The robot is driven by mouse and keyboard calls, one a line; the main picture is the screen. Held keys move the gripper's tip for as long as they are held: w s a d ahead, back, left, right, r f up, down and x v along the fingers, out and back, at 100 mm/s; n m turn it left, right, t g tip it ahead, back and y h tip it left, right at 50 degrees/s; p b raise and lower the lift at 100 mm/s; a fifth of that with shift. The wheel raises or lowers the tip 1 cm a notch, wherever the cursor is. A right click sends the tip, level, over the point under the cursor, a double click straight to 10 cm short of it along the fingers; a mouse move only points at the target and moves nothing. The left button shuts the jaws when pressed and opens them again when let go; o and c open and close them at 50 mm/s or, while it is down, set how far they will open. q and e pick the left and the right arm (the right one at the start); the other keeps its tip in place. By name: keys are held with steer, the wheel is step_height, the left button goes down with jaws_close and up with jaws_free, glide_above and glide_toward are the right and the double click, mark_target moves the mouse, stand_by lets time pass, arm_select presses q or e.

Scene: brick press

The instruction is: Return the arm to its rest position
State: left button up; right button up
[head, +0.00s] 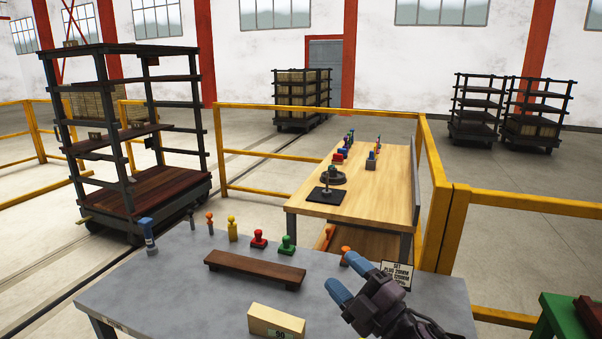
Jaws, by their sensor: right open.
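My right gripper (347,276) is at the lower right, over the right part of the grey table (170,300). Its two blue fingertips are apart and nothing shows between them. The arm behind it comes in from the bottom right edge. My left gripper and arm are not in view. The rest position itself is not marked in the picture.
A brown wooden board (255,269) and a cream block (276,321) lie left of my gripper. Red (258,240) and green (287,246) knobbed pieces stand behind the board. A yellow rail (446,235), wooden bench (305,200) and rack (150,190) lie beyond.

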steer(key=s+d+f+m+h, duration=0.2)
steer(key=d+f+m+h, duration=0.35)
steer(key=f+m, duration=0.3)
steer(key=s+d+f+m+h, duration=0.3)
steer(key=d+f+m+h, duration=0.2)
steer(key=d+f+m, duration=0.3)
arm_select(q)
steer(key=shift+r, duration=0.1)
arm_select(e)
steer(key=s+d+f+m+g+h, duration=0.2)
steer(key=s+d+f, duration=0.1)
steer(key=s+f, duration=0.5)
steer(key=s+d+f+m+g+h, duration=0.2)
steer(key=s+d+f, duration=0.1)
steer(key=s+f, duration=0.4)
steer(key=s, duration=0.2)
steer(key=shift+s+f+g, duration=0.3)
steer(key=shift+f+g, duration=0.1)
